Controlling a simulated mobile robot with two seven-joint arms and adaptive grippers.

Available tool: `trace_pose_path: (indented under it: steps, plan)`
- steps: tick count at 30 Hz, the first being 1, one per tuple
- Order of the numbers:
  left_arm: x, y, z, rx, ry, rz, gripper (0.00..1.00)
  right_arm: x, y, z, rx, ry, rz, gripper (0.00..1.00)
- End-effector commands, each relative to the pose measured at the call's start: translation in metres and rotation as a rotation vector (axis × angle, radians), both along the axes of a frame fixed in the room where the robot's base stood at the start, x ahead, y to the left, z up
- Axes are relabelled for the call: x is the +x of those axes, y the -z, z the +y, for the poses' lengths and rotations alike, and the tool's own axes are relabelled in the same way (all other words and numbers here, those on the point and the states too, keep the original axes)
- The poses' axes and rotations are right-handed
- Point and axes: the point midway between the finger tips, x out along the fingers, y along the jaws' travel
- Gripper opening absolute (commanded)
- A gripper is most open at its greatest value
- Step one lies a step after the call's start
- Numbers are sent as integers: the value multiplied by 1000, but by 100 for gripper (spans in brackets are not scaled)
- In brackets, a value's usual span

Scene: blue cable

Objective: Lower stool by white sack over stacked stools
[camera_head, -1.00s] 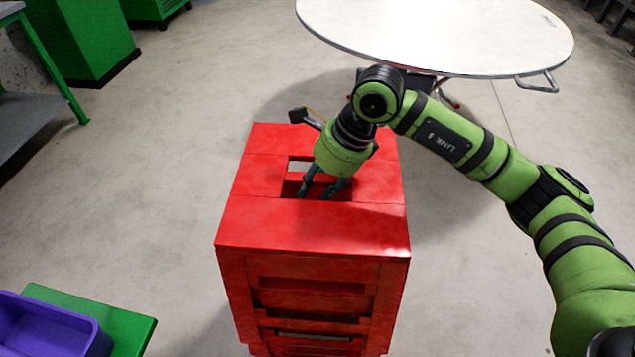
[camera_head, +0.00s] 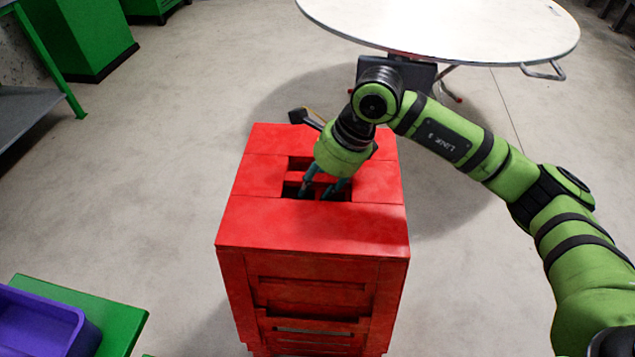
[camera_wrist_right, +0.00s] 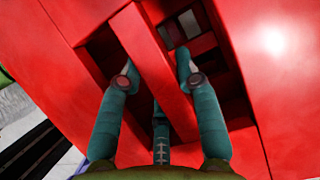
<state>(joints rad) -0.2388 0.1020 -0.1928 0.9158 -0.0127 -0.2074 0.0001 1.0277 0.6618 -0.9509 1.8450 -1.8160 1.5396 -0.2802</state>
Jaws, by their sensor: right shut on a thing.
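A red stool (camera_head: 310,225) with a rectangular opening in its top stands in the middle of the head view. More red stool layers (camera_head: 265,338) show beneath it, lined up closely; I cannot tell whether the upper stool rests on them. My right gripper (camera_head: 317,190) reaches down into the opening. In the right wrist view its fingers (camera_wrist_right: 153,68) are on either side of the red crossbar (camera_wrist_right: 140,35) and shut on it. No white sack is visible. My left gripper is not in view.
A round white table (camera_head: 450,30) stands behind at upper right. A purple bin (camera_head: 40,325) sits on a green stand (camera_head: 120,315) at lower left. A green cabinet (camera_head: 75,40) and a grey shelf (camera_head: 25,120) are at upper left.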

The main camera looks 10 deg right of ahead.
Motion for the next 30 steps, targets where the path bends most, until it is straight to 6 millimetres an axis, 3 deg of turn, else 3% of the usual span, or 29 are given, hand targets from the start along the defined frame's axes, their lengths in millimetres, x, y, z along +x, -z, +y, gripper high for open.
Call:
trace_pose_path:
  steps: [1, 2, 3, 4, 13, 17, 30]
  plan:
    - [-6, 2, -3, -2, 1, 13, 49, 1, -3, 1, 4, 0, -7, 0]
    - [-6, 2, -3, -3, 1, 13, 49, 1, -3, 1, 4, 0, -7, 42]
    - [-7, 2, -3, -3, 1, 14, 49, 1, -3, 1, 4, 0, -7, 57]
    - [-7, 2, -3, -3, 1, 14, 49, 1, -3, 1, 4, 0, -6, 61]
    - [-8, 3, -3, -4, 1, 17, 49, -1, 1, 0, -3, 0, 4, 61]
    - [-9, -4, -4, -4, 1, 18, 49, -1, -7, 0, -2, 0, 3, 61]
    - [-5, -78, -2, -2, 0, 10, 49, -1, -87, 0, 0, 0, 1, 61]
